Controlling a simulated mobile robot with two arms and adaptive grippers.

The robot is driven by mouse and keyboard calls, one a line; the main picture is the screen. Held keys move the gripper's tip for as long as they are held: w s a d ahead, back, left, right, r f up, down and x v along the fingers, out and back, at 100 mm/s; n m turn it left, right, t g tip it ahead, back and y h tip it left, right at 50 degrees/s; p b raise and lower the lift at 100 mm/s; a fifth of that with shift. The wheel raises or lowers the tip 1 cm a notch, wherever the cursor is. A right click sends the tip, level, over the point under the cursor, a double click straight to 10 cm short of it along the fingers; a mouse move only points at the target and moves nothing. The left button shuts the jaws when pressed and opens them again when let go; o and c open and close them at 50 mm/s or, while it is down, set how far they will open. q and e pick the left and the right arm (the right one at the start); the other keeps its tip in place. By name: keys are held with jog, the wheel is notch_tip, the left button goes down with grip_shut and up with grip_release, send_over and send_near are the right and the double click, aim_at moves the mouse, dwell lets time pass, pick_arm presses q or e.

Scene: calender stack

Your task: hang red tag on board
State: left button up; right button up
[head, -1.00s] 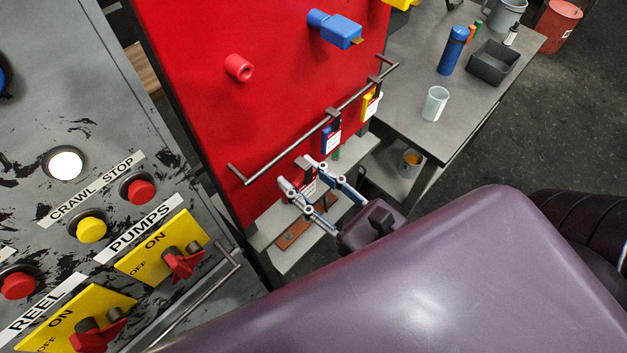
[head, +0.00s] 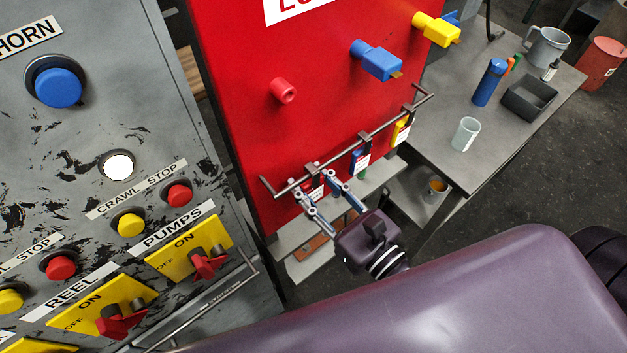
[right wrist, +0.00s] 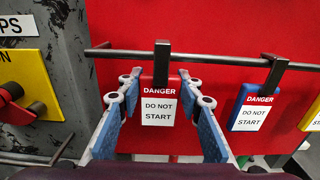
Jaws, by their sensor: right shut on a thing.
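The red tag (right wrist: 160,102), with a white "DO NOT START" label, is upright between the fingers of my right gripper (right wrist: 160,88). In the head view the tag (head: 318,186) is partly hidden by my right gripper (head: 314,190), which is shut on it. Its dark hook (right wrist: 162,62) overlaps the grey rail (right wrist: 225,60) and its top rises above the rail. I cannot tell whether the hook bears on it. The rail (head: 385,128) runs along the lower part of the red board (head: 240,100). My left gripper is not in view.
A blue tag (head: 361,161) and a yellow tag (head: 401,132) hang on the rail to the right. A grey control panel (head: 110,135) stands to the left. A grey table (head: 445,150) with a cup (head: 466,134) and a bin (head: 529,98) stands to the right.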

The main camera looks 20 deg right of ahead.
jog(key=o, duration=1.2)
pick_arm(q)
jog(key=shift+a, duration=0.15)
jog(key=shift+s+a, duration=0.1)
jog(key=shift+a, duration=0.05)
pick_arm(e)
jog(key=shift+s, duration=0.1)
